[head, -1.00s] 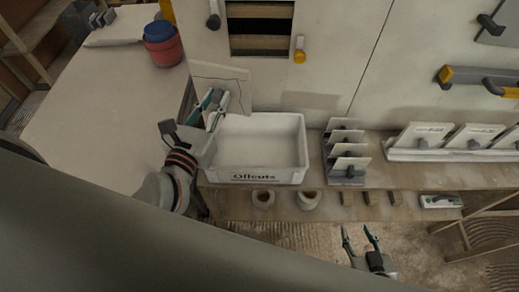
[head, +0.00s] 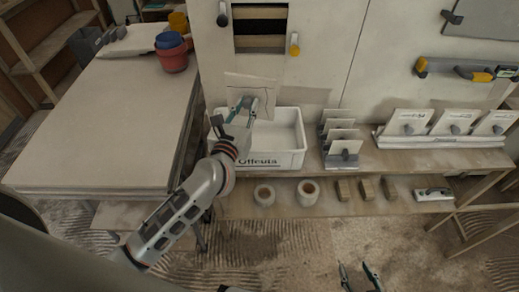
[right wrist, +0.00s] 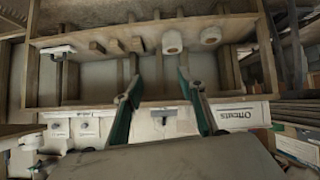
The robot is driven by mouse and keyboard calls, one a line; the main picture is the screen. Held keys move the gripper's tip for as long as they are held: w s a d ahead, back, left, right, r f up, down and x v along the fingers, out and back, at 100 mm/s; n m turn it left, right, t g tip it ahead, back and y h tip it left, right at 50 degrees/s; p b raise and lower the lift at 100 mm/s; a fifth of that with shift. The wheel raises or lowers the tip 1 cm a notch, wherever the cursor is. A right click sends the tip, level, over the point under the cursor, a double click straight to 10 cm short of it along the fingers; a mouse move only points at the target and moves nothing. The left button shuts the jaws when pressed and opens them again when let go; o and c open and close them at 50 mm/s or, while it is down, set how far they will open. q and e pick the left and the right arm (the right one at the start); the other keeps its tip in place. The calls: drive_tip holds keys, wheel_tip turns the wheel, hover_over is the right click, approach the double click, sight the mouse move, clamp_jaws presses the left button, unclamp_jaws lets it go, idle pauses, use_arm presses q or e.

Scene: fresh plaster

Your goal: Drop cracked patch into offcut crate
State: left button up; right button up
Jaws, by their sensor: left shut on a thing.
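The cracked patch (head: 262,84) is a thin pale square plate with a dark crack line across it. My left gripper (head: 248,102) is shut on its lower part and holds it upright. In the head view it overlaps the back left part of the white offcut crate (head: 290,136), which is labelled Offcuts; its exact height above the crate is hard to tell. The crate's visible inside looks empty. My right gripper (head: 360,274) is open and empty, low in front of the bench; its spread fingers also show in the right wrist view (right wrist: 165,85).
A rack of upright plates (head: 341,140) stands just right of the crate. Further right is a white ledge with several sample plates (head: 453,122). Rolls (head: 308,193) and small blocks sit on the lower shelf. A large board stack (head: 110,120) is at left.

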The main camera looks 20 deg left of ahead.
use_arm(q)
drive_tip(key=shift+d+f, duration=0.15)
drive_tip(key=shift+w+f+b, duration=0.1)
drive_tip(key=shift+f+b, duration=0.6)
wheel_tip(320, 180, down, 4)
drive_tip(key=b, duration=0.4)
drive_tip(key=shift+f, duration=0.2)
use_arm(e)
drive_tip(key=f, duration=0.1)
drive_tip(key=d+f, duration=0.1)
drive_tip(key=f, duration=0.1)
drive_tip(key=shift+w+d+f, duration=0.2)
drive_tip(key=shift+w+f, duration=0.15)
use_arm(q)
drive_tip(key=shift+r, duration=0.15)
use_arm(e)
drive_tip(key=shift+r, duration=0.2)
use_arm(q)
drive_tip(key=o, duration=1.1)
drive_tip(key=shift+c, duration=0.2)
drive_tip(key=shift+o, duration=0.3)
use_arm(e)
drive_tip(key=shift+s+a, duration=0.1)
drive_tip(key=shift+f, duration=0.1)
